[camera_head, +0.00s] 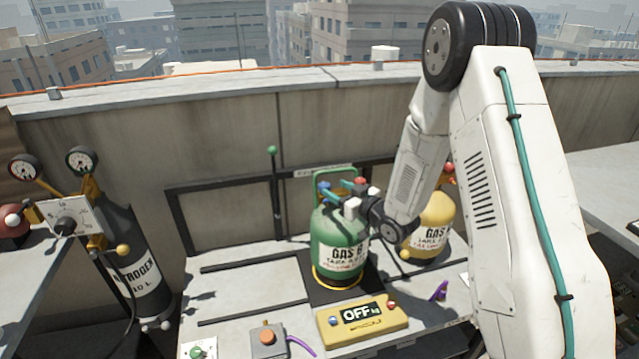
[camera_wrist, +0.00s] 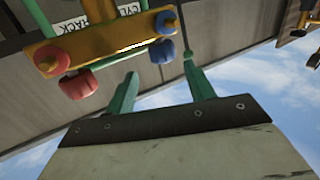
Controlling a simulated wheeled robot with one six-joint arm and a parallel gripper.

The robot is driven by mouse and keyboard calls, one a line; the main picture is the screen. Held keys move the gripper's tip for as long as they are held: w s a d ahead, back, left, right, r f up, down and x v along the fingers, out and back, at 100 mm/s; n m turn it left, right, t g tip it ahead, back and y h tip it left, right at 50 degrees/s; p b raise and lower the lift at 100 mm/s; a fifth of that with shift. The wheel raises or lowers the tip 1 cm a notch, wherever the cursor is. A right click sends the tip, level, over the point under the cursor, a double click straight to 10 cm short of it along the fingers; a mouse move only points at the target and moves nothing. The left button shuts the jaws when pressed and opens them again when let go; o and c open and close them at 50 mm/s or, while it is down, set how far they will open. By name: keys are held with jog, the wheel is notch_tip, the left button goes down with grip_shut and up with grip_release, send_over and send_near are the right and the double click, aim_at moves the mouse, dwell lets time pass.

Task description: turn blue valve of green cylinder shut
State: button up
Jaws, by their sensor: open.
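The green cylinder (camera_head: 338,245), labelled GAS B, stands upright on a dark plate on the bench. Its top is partly hidden behind my wrist. My gripper (camera_head: 328,193) is over the cylinder's top, with its teal fingers apart and empty. In the wrist view a yellow bar (camera_wrist: 100,46) carries two red knobs on the left and two blue ones on the right. The lower blue knob (camera_wrist: 161,51) lies just beyond the gap between the open fingertips of my gripper (camera_wrist: 158,69). I see no contact.
A yellow cylinder (camera_head: 432,226) stands to the right, partly behind my arm. A yellow box reading OFF (camera_head: 362,317) lies in front. A dark nitrogen cylinder (camera_head: 137,265) with gauges stands left. A thin green-tipped post (camera_head: 274,185) rises behind the bench.

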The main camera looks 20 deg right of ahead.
aim_at(321, 183)
jog(key=shift+s+a+f, duration=0.1)
jog(key=shift+f, duration=0.25)
jog(key=shift+a+y, duration=0.1)
jog(key=shift+y, duration=0.3)
jog(key=x, duration=0.7)
jog(key=shift+w, duration=0.3)
jog(key=c, duration=1)
jog(key=shift+o, duration=0.2)
jog(key=shift+a+t+h, duration=0.1)
jog(key=shift+t+h, duration=0.2)
